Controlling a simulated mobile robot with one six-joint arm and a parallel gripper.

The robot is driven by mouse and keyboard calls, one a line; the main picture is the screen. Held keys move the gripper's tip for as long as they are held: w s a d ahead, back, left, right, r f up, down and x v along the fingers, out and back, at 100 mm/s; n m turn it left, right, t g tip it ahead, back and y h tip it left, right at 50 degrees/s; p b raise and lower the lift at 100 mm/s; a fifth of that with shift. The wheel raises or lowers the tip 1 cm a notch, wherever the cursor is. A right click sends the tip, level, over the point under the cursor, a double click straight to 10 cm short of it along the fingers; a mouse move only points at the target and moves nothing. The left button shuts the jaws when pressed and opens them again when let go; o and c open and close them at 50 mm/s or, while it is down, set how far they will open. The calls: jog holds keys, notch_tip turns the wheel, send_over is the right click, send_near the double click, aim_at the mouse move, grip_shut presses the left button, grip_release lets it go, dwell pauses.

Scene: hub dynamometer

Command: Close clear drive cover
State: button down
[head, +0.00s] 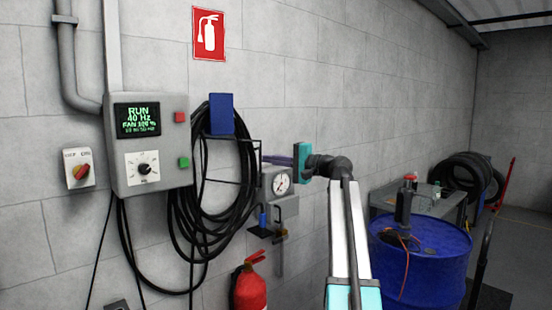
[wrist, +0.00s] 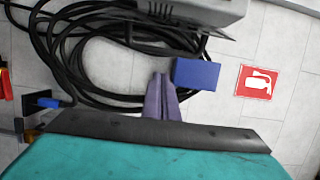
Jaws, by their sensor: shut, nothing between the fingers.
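The grey drive box (head: 150,160) is on the wall at left in the head view, with a lit display (head: 138,119) reading RUN 40 Hz and a dial (head: 142,166). I cannot make out a clear cover on it. A grey box at the top of the wrist view (wrist: 190,10) looks like its edge, cut off by the frame. My gripper (head: 266,158) has purple fingers pointing left toward the drive box, well apart from it. In the wrist view the fingers (wrist: 162,76) are together and empty, in front of the cable coil.
Black cable coils (head: 205,190) hang from a blue holder (head: 221,114) between my gripper and the drive box. A gauge box (head: 278,190) is just below my gripper. A red extinguisher (head: 249,288) stands lower, and a blue drum (head: 425,262) is at right.

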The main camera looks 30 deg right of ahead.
jog(key=shift+s+a+p, duration=0.5)
jog(key=shift+s+a, duration=0.6)
jog(key=shift+a, duration=0.15)
